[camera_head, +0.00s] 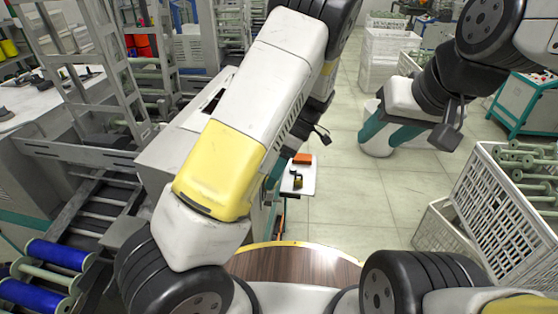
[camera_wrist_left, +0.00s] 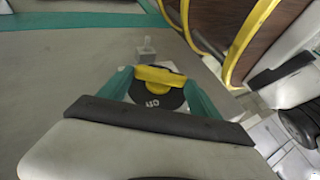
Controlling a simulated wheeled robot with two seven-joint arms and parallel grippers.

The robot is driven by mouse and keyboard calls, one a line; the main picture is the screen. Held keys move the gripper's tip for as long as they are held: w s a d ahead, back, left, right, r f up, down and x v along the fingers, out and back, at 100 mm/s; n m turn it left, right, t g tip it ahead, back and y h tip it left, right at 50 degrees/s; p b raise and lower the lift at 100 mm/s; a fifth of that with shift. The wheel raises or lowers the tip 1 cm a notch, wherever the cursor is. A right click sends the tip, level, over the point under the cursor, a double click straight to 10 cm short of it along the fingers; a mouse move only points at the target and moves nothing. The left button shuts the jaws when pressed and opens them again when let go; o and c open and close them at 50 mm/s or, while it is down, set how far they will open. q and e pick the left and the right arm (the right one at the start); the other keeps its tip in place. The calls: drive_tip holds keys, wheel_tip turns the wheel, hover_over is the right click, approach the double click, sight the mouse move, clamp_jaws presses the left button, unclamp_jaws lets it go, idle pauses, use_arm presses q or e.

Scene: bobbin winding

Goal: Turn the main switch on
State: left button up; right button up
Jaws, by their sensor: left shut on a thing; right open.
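In the left wrist view, a yellow switch handle (camera_wrist_left: 160,76) stands on a round black plate (camera_wrist_left: 152,101) with white lettering, too blurred to read surely. The plate is set on a grey surface. The teal fingers of my left gripper (camera_wrist_left: 160,84) are on both sides of the handle and shut on it. In the head view my left arm covers most of this gripper and the switch. My right gripper (camera_head: 388,136) is open and empty, with teal fingers, over the floor at the right.
A white crate (camera_head: 495,205) of green-ended bobbins stands at the right. Blue bobbins (camera_head: 35,293) lie on the machine at the left. The tiled floor (camera_head: 355,205) is clear in the middle.

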use_arm(q)
drive_tip(key=shift+w+g, duration=0.2)
drive_tip(key=shift+g, duration=0.3)
drive_tip(key=o, duration=1.4)
drive_tip(key=shift+f, duration=0.1)
drive_tip(key=shift+v, duration=3.9)
